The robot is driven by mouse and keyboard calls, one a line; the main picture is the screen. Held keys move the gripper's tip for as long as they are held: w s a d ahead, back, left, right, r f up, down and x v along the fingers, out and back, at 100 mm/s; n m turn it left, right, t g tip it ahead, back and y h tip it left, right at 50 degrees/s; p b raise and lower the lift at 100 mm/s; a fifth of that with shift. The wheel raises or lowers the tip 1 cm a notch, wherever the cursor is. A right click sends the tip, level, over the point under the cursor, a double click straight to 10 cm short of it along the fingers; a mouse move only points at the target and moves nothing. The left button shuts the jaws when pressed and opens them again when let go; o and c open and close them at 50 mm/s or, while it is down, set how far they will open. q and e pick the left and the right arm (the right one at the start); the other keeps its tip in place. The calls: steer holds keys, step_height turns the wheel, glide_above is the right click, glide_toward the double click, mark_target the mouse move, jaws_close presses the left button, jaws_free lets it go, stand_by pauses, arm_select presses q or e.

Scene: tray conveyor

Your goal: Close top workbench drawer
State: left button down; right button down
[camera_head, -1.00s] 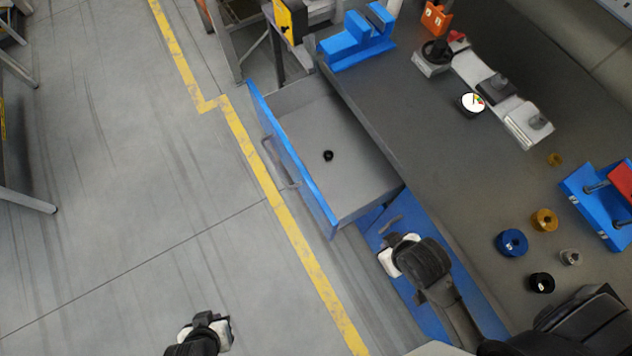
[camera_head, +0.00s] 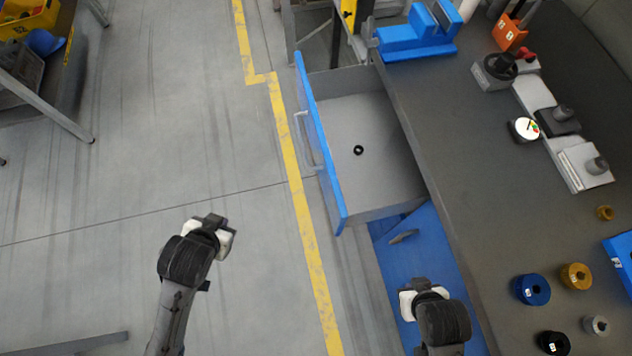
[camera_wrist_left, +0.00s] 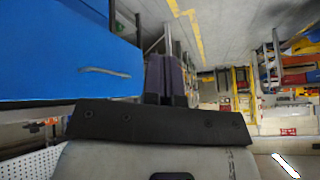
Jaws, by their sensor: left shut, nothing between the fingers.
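The top drawer (camera_head: 342,90) of the workbench is pulled out, with a blue front (camera_head: 321,146), a pale handle (camera_head: 307,142) on its outer side and a grey interior. A small black ring (camera_head: 358,150) lies inside. My left gripper (camera_head: 216,224) is over the floor, left of and below the drawer front in the head view, apart from it. Its dark fingers (camera_wrist_left: 166,78) are shut and empty in the left wrist view, where a blue panel with a handle (camera_wrist_left: 105,72) shows at upper left. My right gripper (camera_head: 421,290) is beside the bench edge, below the drawer; its fingers are unclear.
The bench top (camera_head: 450,150) carries a blue vise (camera_head: 415,38), an orange holder (camera_head: 508,33), a blue spool (camera_head: 532,289) and a gold spool (camera_head: 576,276). A lower blue drawer front (camera_head: 425,250) is beneath. Floor with a yellow line (camera_head: 301,215) is clear left of the drawer.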

arm_select(q)
steer(key=w+a+f+m+t+b, duration=0.2)
steer(key=w+f+m+t+b, duration=0.1)
steer(key=w, duration=0.5)
steer(key=w+a+f+m+t+b, duration=0.2)
steer(key=w+m, duration=0.1)
steer(key=w, duration=0.4)
steer(key=w+a+f+m+t+b, duration=0.2)
steer(key=w+f+m+t+b, duration=0.1)
steer(key=w, duration=0.5)
steer(key=m+g+h, duration=0.9)
steer(key=m+h, duration=0.9)
steer(key=m, duration=0.2)
glide_toward(324, 178)
steer(key=x, duration=0.2)
steer(key=b+x, duration=0.1)
steer(key=x, duration=0.1)
steer(key=f+b+x, duration=0.1)
steer(key=x, duration=0.1)
steer(key=shift+w+d+r, duration=0.1)
steer(key=shift+w+d, duration=0.1)
steer(key=shift+w, duration=0.1)
steer(key=shift+w+d+b, duration=0.15)
steer(key=shift+d+b, duration=0.2)
steer(key=shift+d, duration=0.15)
steer(key=shift+r, duration=0.1)
